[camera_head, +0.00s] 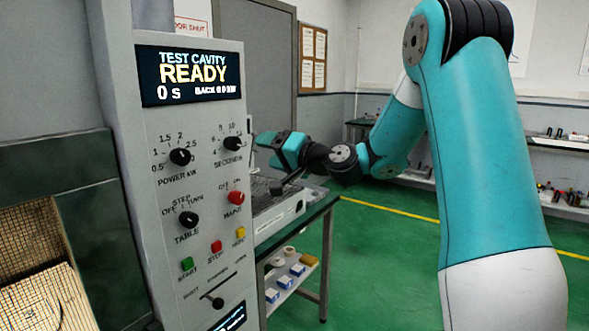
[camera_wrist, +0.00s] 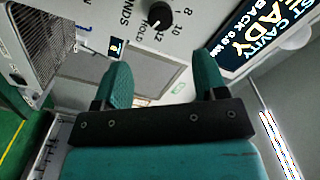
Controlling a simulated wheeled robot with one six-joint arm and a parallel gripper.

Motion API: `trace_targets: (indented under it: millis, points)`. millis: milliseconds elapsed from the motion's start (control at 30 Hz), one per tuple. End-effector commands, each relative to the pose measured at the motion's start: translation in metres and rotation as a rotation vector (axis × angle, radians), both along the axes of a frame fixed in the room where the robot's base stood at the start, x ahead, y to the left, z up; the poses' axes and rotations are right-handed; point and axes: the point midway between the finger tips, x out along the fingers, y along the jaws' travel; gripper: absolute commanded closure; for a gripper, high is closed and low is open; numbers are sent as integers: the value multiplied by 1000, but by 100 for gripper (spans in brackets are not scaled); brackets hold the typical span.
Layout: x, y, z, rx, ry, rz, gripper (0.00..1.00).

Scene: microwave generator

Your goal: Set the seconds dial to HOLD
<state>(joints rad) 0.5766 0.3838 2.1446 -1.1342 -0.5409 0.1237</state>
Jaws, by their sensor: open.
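The seconds dial (camera_head: 232,143) is a round black knob at the upper right of the grey control panel. It also shows at the top of the wrist view (camera_wrist: 159,15), with the marks 8, 10, 12 and HOLD beside it. Its white pointer mark is turned toward the 12 and HOLD end; I cannot tell exactly which mark it meets. My gripper (camera_head: 268,148) is just right of the panel, apart from the dial. In the wrist view my gripper (camera_wrist: 163,78) has its two teal fingers spread, with nothing between them.
The power dial (camera_head: 180,156), table dial (camera_head: 188,219) and red mains knob (camera_head: 236,198) are close by on the panel. The display (camera_head: 190,75) reads READY and 0 s. A bench (camera_head: 325,205) stands right of the panel; green floor is clear beyond.

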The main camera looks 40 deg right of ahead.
Motion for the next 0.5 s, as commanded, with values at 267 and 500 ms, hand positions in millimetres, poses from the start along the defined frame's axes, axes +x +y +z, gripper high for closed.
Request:
trace_targets:
  millis: [267,500]
  points:
    - [-51,-18,-2,0,-1,-4,34]
    - [-64,-21,0,-1,0,0,34]
